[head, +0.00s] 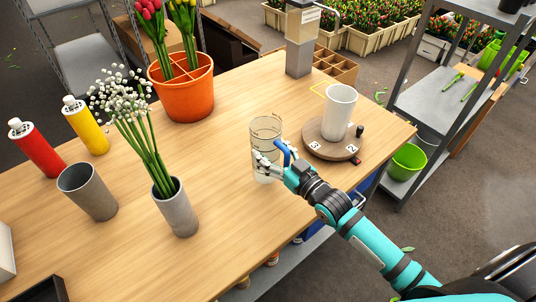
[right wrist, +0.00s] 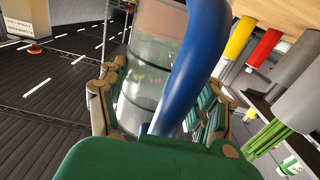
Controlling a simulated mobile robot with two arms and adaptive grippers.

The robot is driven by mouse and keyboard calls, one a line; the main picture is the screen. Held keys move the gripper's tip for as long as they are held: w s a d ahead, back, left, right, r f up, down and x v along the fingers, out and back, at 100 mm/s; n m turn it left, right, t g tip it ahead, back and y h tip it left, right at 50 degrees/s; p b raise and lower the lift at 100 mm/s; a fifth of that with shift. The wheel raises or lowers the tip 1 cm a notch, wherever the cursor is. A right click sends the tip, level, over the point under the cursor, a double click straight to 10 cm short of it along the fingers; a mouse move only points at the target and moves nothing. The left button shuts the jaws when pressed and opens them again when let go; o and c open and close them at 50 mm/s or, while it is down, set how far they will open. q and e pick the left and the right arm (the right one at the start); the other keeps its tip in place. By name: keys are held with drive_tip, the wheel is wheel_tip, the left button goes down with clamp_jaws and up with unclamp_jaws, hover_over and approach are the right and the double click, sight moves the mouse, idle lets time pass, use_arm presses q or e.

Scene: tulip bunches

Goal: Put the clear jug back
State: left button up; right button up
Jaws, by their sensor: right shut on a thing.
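The clear jug (head: 266,130) with dark rings and a blue handle stands upright at the front right of the wooden table, left of the round wooden turntable. My right gripper (head: 275,165) is shut on the jug from its handle side. In the right wrist view the jug (right wrist: 150,75) and its blue handle (right wrist: 203,50) are between the fingers of my right gripper (right wrist: 155,105). I cannot tell if the jug's base touches the table. My left gripper is not in view.
The round turntable (head: 313,148) has number tags and bears a white vase (head: 339,110). A grey vase of white flowers (head: 178,213), an empty grey vase (head: 88,192), red (head: 38,150) and yellow (head: 86,127) bottles and an orange tulip pot (head: 183,95) are further left. The table middle is clear.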

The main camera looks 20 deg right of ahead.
sight(268, 156)
drive_tip(key=shift+x, duration=0.75)
drive_tip(key=shift+w+f, duration=0.1)
drive_tip(key=shift+f, duration=0.85)
drive_tip(key=shift+w+f, duration=0.15)
drive_tip(key=shift+f, duration=0.75)
drive_tip(key=shift+f, duration=0.2)
drive_tip(key=o, duration=1.6)
drive_tip(key=shift+c, duration=0.2)
drive_tip(key=shift+r, duration=0.15)
drive_tip(key=v, duration=1.2)
drive_tip(key=shift+b, duration=0.4)
drive_tip(key=shift+r, duration=0.1)
